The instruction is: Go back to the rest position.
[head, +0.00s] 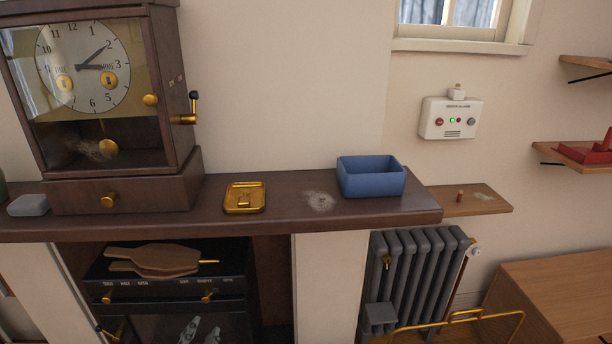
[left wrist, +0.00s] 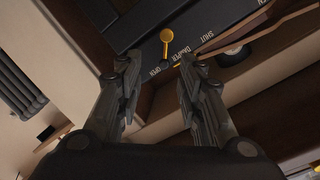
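My left gripper (head: 200,330) shows at the bottom of the head view, in front of the dark stove below the mantel. In the left wrist view its two fingers (left wrist: 156,68) stand apart with nothing between them. Beyond the fingertips is the stove front with a gold knob (left wrist: 166,36) and damper lettering. The fingers look clear of the knob, though the exact gap is hard to tell. My right gripper is in neither view.
The mantel (head: 281,187) holds a clock (head: 183,85), a gold tray (head: 259,199) and a blue bin (head: 372,182). Wooden bellows (head: 160,258) lie on the stove (head: 180,285). A radiator (head: 420,265), gold rail (head: 460,319) and wooden cabinet (head: 560,290) stand to the right.

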